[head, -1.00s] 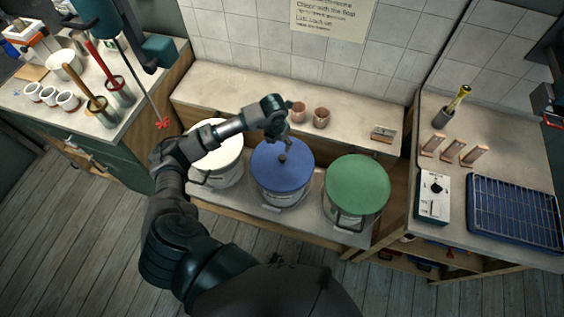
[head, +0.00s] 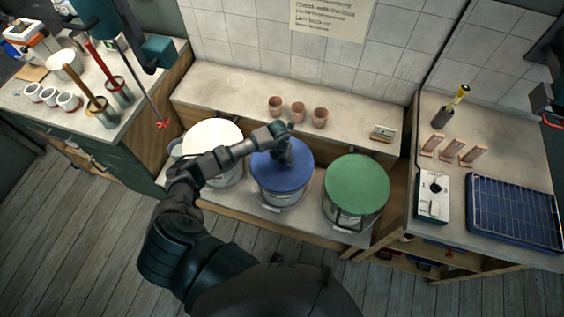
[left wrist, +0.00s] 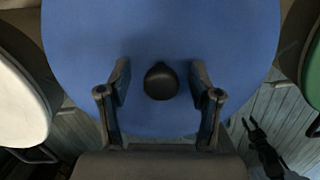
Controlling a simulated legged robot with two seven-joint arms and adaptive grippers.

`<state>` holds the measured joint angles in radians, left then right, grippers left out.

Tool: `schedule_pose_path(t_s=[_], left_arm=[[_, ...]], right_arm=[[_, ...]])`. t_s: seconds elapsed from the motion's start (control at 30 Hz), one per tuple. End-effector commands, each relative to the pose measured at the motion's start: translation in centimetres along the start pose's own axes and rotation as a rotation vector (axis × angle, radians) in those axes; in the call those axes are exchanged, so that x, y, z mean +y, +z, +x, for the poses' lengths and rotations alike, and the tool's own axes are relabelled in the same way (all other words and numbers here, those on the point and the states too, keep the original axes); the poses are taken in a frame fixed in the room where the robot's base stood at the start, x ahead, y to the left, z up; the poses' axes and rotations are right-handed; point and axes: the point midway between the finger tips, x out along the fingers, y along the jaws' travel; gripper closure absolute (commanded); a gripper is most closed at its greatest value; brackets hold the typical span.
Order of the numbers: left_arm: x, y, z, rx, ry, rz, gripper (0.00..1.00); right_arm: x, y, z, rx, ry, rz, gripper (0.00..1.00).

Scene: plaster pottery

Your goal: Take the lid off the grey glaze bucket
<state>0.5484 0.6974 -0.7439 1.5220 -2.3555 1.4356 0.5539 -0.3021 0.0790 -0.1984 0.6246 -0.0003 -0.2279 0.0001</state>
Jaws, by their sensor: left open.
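A bucket (head: 280,199) with a round blue lid (head: 268,181) stands in the middle of a row of three. Its body looks greyish. The blue lid fills most of the left wrist view (left wrist: 160,30), with a small dark knob (left wrist: 160,82) at its centre. My left gripper (head: 286,160) is right over the lid, pointing down, and hides the knob in the head view. In the left wrist view my left gripper (left wrist: 160,80) is open, with one finger on each side of the knob and a gap on both sides.
A white-topped bucket (head: 213,143) stands close on the left, a green-lidded bucket (head: 357,184) close on the right. Pinkish cups (head: 298,112) stand on the shelf behind. Side counters hold tools and a blue rack (head: 515,213).

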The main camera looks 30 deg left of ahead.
Motion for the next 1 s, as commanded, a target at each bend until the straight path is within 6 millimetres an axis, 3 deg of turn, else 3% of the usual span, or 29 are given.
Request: schedule_pose_path(t_s=[0.13, 0.17, 0.4, 0.77, 1.0], left_arm=[[0.0, 0.0, 0.0, 0.0, 0.0, 0.0, 0.36], [0.0, 0.0, 0.0, 0.0, 0.0, 0.0, 0.41], [0.0, 0.0, 0.0, 0.0, 0.0, 0.0, 1.0], [0.0, 0.1, -0.4, -0.002, 0.0, 0.0, 1.0], [0.1, 0.5, -2.8, -0.004, 0.0, 0.0, 1.0]], right_arm=[[0.0, -0.2, 0.0, 0.004, 0.0, 0.0, 0.6], [0.0, -0.2, 0.0, 0.004, 0.0, 0.0, 0.6], [0.0, -0.3, 0.0, 0.006, -0.001, -0.001, 0.6], [0.0, -0.4, 0.0, 0.006, -0.001, -0.002, 0.6], [0.0, -0.8, 0.1, 0.01, 0.0, -0.002, 0.6]])
